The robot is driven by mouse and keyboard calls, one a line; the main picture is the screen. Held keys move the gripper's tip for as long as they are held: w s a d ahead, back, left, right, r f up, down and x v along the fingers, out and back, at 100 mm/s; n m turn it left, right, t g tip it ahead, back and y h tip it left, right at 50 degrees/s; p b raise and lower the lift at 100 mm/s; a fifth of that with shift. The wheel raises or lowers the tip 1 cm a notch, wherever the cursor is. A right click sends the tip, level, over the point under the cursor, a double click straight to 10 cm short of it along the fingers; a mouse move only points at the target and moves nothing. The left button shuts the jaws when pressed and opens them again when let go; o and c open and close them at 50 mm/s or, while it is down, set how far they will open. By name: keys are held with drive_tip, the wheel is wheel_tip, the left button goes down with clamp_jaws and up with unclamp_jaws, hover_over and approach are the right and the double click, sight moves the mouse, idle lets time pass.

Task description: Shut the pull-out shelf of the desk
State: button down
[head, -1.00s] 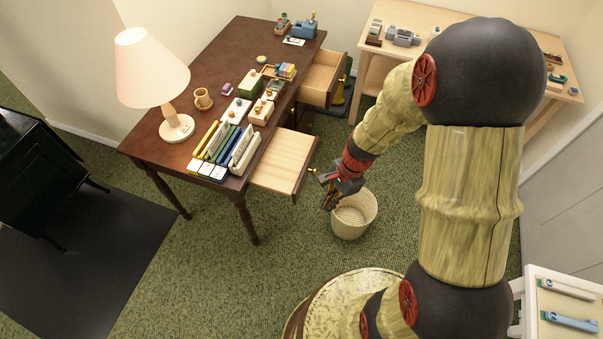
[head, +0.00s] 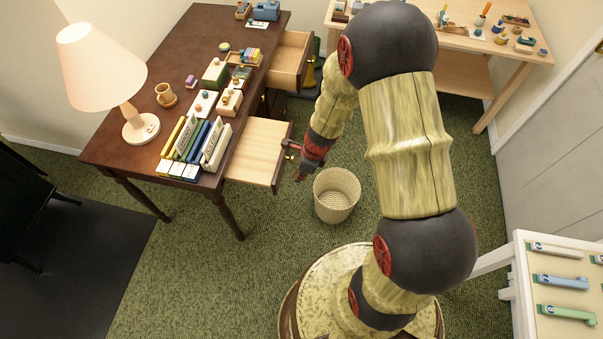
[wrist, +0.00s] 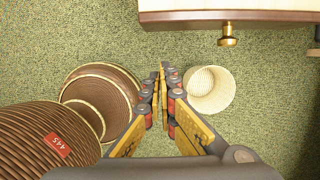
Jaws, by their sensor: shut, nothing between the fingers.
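The desk (head: 185,60) is dark brown wood. Its pull-out shelf (head: 257,152), a pale wooden board with a brown front edge, sticks out from the near right side. The shelf also shows in the wrist view (wrist: 230,16), at the top right, with a brass knob (wrist: 228,36) on its front. My gripper (head: 299,177) is just in front of the shelf's front edge, on the right of it. In the wrist view my gripper (wrist: 160,68) has its fingers together with nothing between them, apart from the shelf and to the left of the knob.
A drawer (head: 290,58) farther back on the desk is also open. A woven basket (head: 336,195) stands on the floor beside my gripper. The shelf's top is bare. A lamp (head: 138,127) and several desk items stand on the desktop. Green carpet is clear in front.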

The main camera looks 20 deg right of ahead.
sight(240, 173)
drive_tip(key=shift+w+a+f+b, duration=0.25)
drive_tip(key=shift+w+a+f, duration=0.2)
drive_tip(key=shift+a, duration=0.2)
drive_tip(key=shift+w+a+f+b, duration=0.25)
drive_tip(key=shift+w+a+f, duration=0.25)
drive_tip(key=shift+a, duration=0.15)
drive_tip(key=shift+w+a+f+b, duration=0.25)
drive_tip(key=shift+w+a+f, duration=0.2)
drive_tip(key=shift+a, duration=0.2)
drive_tip(key=shift+r, duration=0.1)
drive_tip(key=w+a+p, duration=0.3)
drive_tip(key=a, duration=0.1)
drive_tip(key=w+a+p, duration=0.3)
drive_tip(key=a+p, duration=0.1)
drive_tip(key=w+a+p, duration=0.3)
drive_tip(key=a+p, duration=0.1)
drive_tip(key=shift+a+r, duration=0.1)
drive_tip(key=shift+a, duration=0.15)
drive_tip(key=shift+w+a+p, duration=0.3)
drive_tip(key=shift+a, duration=0.1)
drive_tip(key=shift+f, duration=0.2)
